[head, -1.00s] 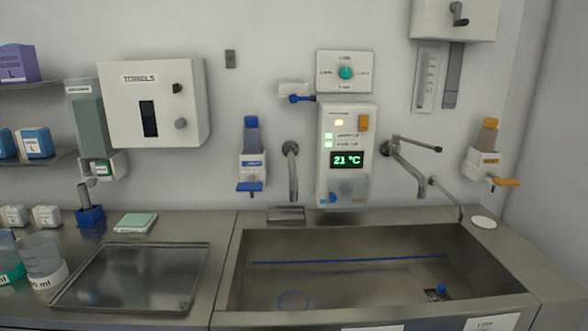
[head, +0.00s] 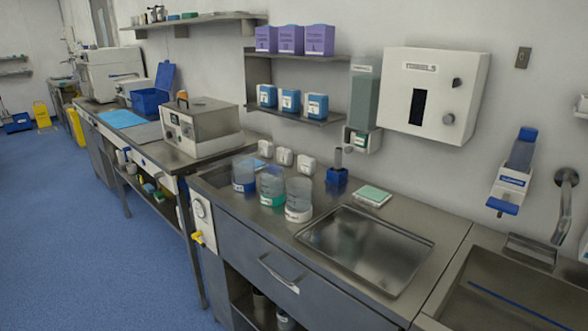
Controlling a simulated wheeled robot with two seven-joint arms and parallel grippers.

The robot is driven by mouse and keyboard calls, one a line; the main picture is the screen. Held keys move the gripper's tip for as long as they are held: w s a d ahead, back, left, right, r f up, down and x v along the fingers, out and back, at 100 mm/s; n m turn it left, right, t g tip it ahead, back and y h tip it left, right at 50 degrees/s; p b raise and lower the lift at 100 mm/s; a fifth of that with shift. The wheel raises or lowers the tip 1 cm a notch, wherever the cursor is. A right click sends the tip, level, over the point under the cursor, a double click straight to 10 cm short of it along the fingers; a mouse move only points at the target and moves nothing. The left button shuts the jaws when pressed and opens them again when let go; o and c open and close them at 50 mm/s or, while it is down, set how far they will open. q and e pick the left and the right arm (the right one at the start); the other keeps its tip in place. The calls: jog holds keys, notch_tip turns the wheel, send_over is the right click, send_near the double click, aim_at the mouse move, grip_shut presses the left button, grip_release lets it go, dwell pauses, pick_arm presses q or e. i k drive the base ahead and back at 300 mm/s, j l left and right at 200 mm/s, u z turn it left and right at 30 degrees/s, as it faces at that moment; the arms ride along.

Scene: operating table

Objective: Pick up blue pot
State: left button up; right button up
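Three clear round pots stand in a group on the steel counter, left of the sunken tray. The leftmost is the blue pot (head: 244,175), with a blue lower part and a pale label. Beside it are a green pot (head: 271,188) and a pot with a white label (head: 299,200). The green pot stands very close to both of its neighbours; I cannot tell whether they touch. Neither of my grippers shows in the head view.
A shallow steel tray (head: 330,258) lies right of the pots. A small blue holder (head: 337,178) and a green pad (head: 372,196) stand behind. A steel box machine (head: 200,125) is to the left. Blue floor (head: 90,250) in front is clear.

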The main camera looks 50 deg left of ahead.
aim_at(244, 165)
jog(key=u, duration=1.8)
jog(key=i+u, duration=0.3)
jog(key=u, duration=0.15)
